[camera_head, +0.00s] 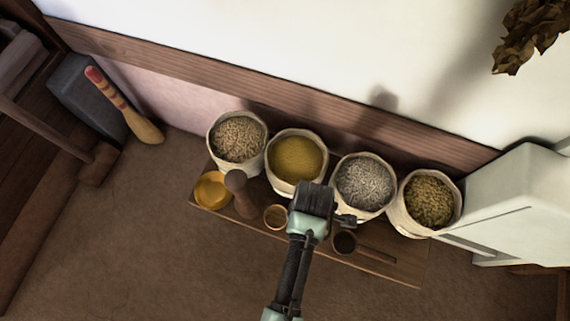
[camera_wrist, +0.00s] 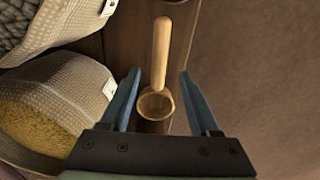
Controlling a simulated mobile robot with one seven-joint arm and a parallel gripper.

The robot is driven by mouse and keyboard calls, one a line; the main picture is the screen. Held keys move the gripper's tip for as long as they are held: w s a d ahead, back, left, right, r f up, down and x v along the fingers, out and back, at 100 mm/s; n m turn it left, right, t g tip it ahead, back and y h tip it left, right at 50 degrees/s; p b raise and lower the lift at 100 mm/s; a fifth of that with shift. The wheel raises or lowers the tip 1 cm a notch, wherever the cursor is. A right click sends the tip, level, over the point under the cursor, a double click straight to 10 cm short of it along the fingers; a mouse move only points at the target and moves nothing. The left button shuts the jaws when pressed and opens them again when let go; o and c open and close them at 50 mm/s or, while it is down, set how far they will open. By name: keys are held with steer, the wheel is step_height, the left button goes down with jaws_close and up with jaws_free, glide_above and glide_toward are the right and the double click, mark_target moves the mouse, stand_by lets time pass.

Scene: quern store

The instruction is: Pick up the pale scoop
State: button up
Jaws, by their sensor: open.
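The pale scoop (camera_wrist: 161,52) is light wood with a round bowl and a straight handle. In the wrist view it lies on a dark wooden board, its bowl toward my gripper and its handle pointing up the picture. My gripper (camera_wrist: 160,74) is open and empty, one blue finger on each side of the scoop, with gaps on both sides. In the head view the scoop's bowl (camera_head: 275,217) shows just left of my gripper (camera_head: 343,219); my arm hides its handle. The fingers' height above the scoop is hard to tell.
Open sacks of grain, including a yellow-filled one (camera_head: 296,158), stand along the wall behind the board (camera_head: 385,270). A dark scoop (camera_head: 345,243) lies right of my gripper. A brown wooden pestle-like object (camera_head: 243,200) and a yellow bowl (camera_head: 212,190) stand left. The floor in front is clear.

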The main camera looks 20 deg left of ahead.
steer(key=f+b, duration=0.1)
steer(key=f, duration=0.1)
steer(key=f+b, duration=0.2)
steer(key=f, duration=0.1)
steer(key=shift+d, duration=0.2)
steer(key=shift+r, duration=0.15)
jaws_close()
